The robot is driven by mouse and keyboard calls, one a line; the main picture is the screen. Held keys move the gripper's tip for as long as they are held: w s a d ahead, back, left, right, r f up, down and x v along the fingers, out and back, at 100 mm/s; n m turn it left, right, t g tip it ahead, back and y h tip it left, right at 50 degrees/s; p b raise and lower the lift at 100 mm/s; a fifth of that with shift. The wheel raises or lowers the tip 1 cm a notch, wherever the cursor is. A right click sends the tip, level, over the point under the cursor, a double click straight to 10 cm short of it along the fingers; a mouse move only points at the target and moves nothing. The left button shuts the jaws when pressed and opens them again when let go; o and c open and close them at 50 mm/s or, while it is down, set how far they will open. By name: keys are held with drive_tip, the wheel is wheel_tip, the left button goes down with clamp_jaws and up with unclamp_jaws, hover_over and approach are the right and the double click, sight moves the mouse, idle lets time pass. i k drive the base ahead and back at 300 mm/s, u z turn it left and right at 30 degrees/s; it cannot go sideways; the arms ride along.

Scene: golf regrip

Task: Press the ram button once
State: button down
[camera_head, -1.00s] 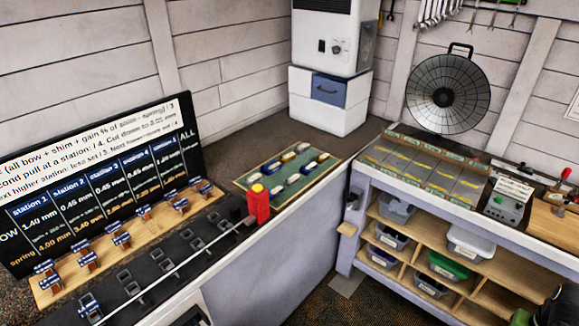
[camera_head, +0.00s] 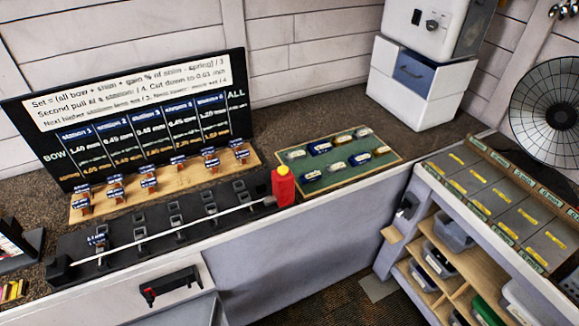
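No part marked as the ram button can be made out. A red upright block (camera_head: 283,188) stands at the right end of the black slotted fixture (camera_head: 190,224), beside the end of a long thin pale shaft (camera_head: 155,236). I cannot tell whether its small rounded top is a button. My gripper is not in view.
A display board (camera_head: 130,115) stands behind a wooden rack (camera_head: 235,165) of blue-labelled blocks. A green tray (camera_head: 345,181) holds several small pieces. A white cabinet (camera_head: 415,85) stands at the back corner. A bench with shelves (camera_head: 450,265) is at right.

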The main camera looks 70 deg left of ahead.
sight(283, 170)
drive_tip(key=u, duration=1.3)
drive_tip(key=k, duration=0.15)
drive_tip(key=u, duration=2.85)
drive_tip(key=i, duration=0.9)
drive_tip(key=u, duration=0.2)
drive_tip(key=k, duration=0.85)
drive_tip(key=z, duration=0.2)
drive_tip(key=i, duration=0.95)
drive_tip(key=u, duration=0.05)
